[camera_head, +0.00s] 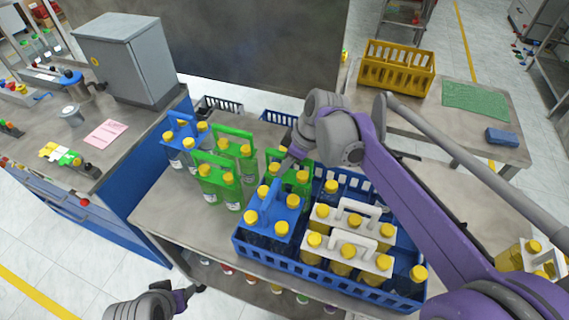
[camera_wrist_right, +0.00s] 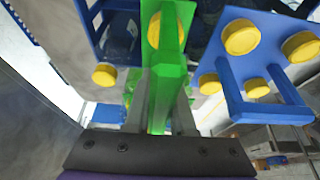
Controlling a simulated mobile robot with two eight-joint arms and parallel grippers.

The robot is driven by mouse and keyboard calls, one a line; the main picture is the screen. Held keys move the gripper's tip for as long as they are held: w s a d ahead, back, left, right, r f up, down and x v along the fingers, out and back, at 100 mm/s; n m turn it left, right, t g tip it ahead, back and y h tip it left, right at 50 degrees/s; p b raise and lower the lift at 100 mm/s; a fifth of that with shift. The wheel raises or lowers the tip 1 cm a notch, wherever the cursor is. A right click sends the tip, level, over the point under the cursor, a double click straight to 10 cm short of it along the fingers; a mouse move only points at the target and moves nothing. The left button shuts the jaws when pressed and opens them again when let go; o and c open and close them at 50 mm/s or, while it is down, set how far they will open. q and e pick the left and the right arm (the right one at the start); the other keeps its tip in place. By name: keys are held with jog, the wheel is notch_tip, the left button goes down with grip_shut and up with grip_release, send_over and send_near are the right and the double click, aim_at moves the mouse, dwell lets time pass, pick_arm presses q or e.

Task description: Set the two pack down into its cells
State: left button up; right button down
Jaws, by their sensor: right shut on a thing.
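My right gripper (camera_head: 284,155) is shut on the handle of a green two pack (camera_head: 301,190) with yellow caps. The green handle (camera_wrist_right: 166,85) runs between the fingers in the right wrist view. In the head view this pack is upright at the back left of the blue crate (camera_head: 330,285), behind a blue pack (camera_head: 273,222). Its base is hidden, so I cannot tell whether it touches the crate floor. The blue pack (camera_wrist_right: 255,60) is close beside it in the wrist view. My left gripper (camera_head: 192,293) is low at the front left, away from the packs.
White packs (camera_head: 348,250) fill much of the crate's middle and right. Green packs (camera_head: 220,180) and a blue pack (camera_head: 183,145) stand on the table left of the crate. A yellow crate (camera_head: 397,70) sits on the back table. My purple right arm crosses the crate's right side.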

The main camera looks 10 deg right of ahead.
jog(key=shift+f, duration=0.15)
jog(key=c, duration=0.7)
grip_release()
jog(key=v, duration=1)
jog(key=shift+s+d+r+p, duration=0.2)
jog(key=shift+r+p, duration=0.1)
jog(key=shift+p, duration=0.1)
